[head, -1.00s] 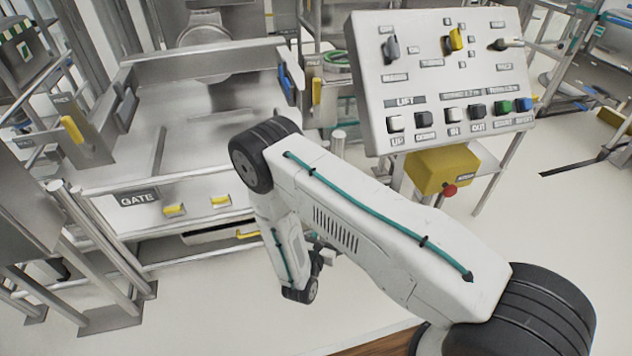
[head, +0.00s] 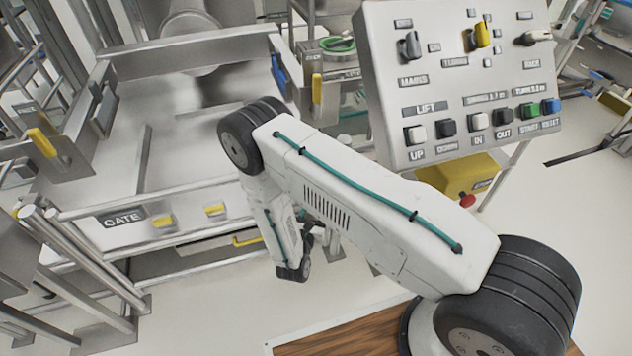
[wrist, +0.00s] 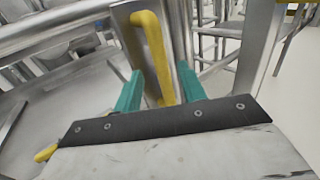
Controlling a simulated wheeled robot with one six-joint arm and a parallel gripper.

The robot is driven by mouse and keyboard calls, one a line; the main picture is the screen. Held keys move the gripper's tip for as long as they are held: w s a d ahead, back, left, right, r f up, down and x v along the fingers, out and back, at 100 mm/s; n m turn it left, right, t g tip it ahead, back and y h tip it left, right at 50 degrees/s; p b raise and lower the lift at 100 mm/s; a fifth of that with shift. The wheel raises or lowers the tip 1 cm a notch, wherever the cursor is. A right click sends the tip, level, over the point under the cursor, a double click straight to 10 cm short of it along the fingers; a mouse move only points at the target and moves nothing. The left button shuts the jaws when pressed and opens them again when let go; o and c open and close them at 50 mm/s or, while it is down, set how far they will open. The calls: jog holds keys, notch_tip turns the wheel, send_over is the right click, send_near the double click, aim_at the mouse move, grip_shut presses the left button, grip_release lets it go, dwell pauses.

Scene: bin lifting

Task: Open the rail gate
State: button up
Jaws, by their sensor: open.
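In the head view a metal front rail carries a GATE label (head: 123,218) and two small yellow catches, a left one (head: 162,221) and a right one (head: 214,209). In the wrist view my gripper (wrist: 160,90) is open, with its two green fingers apart. An upright yellow handle (wrist: 150,45) on a metal plate shows in line with the gap between them. I cannot tell whether the fingers reach around it. In the head view my arm hides the fingers, and I cannot tell which handle this is.
A control panel (head: 455,120) with knobs and buttons stands right of my arm, above a yellow box (head: 455,177) with a red button. Metal posts and rails (head: 75,270) stand at the left. Another upright yellow handle (head: 316,88) stands behind my arm.

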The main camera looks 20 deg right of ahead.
jog(key=x, duration=0.8)
grip_shut()
